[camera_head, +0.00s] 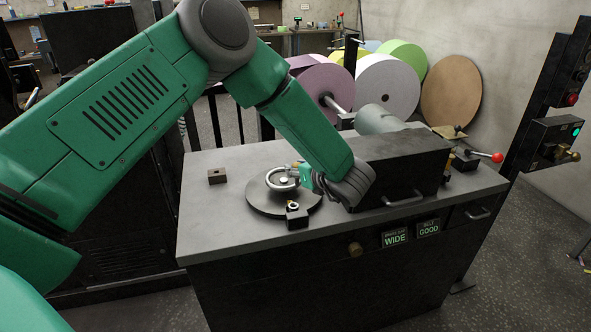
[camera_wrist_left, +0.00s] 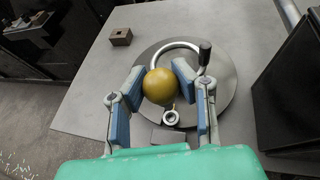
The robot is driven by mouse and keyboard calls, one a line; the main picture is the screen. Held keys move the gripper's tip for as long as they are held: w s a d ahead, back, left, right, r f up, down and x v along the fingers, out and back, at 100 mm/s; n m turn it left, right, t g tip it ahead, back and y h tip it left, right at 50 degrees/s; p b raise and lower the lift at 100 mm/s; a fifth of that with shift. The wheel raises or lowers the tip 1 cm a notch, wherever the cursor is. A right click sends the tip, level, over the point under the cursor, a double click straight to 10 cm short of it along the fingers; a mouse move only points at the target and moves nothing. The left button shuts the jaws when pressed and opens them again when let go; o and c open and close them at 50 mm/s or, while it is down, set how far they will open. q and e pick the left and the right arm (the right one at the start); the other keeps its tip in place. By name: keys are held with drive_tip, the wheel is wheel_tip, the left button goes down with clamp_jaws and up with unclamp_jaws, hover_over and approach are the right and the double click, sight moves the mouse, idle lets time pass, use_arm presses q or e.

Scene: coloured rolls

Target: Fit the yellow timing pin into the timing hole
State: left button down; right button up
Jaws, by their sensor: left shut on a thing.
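The yellow timing pin shows its round ball knob (camera_wrist_left: 160,87) in the left wrist view, between the two blue-padded fingers of my left gripper (camera_wrist_left: 159,84), which is shut on it. The pin's shaft is mostly hidden below the knob. A pale ring (camera_wrist_left: 170,118), which looks like the timing hole, sits just below the knob in that view. In the head view the ring (camera_head: 293,206) tops a small dark block (camera_head: 297,218) at the near edge of the round plate. My left gripper (camera_head: 299,177) is over the plate there, its fingers hard to make out. My right gripper is out of view.
A round dark plate (camera_head: 263,205) with a curved metal handle (camera_wrist_left: 179,47) lies on the grey bench top (camera_head: 218,225). A small brown block (camera_head: 217,176) stands to its left. A black housing (camera_head: 405,165) stands close on the right. Coloured rolls (camera_head: 388,88) are behind.

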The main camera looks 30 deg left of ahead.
use_arm(q)
drive_tip(key=shift+f, duration=0.55)
drive_tip(key=f+b, duration=0.1)
drive_tip(key=a+f+b, duration=0.2)
drive_tip(key=f, duration=0.1)
drive_tip(key=shift+f+b, duration=0.3)
drive_tip(key=shift+b, duration=0.2)
drive_tip(key=shift+d+f, duration=0.1)
drive_tip(key=shift+f, duration=0.1)
drive_tip(key=shift+d+r, duration=0.1)
drive_tip(key=shift+d, duration=0.55)
drive_tip(key=shift+a, duration=0.7)
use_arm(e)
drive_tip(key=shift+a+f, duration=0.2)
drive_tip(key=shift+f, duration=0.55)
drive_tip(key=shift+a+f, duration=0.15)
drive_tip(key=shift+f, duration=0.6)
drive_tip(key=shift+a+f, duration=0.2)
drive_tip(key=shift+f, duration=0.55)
